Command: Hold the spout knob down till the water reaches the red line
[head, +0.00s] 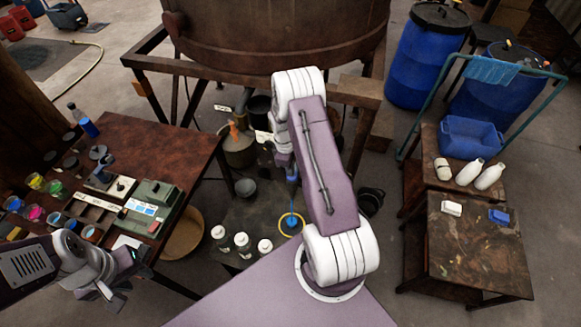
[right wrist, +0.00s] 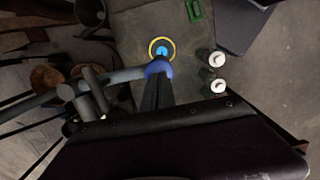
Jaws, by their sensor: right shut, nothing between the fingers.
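The spout is a grey pipe (right wrist: 122,75) with a blue end or knob (right wrist: 158,68), which also shows in the head view (head: 292,174). My right gripper (right wrist: 156,84) is shut and empty, its dark fingertips at the blue part and seeming to touch it from above. Below stands a round vessel with a yellow rim (head: 281,224), also in the right wrist view (right wrist: 151,53). Bright blue water shows inside it, and a thin blue stream seems to run down to it. I cannot make out a red line. My left gripper (head: 120,279) is away at the lower left; its jaw opening is unclear.
White-capped bottles (head: 241,240) stand left of the vessel. A large rusty vat (head: 275,35) is behind. A brown table (head: 150,140) with paint pots is at left, a stained table (head: 475,250) with white bottles behind it at right. Blue barrels (head: 425,55) stand at the back right.

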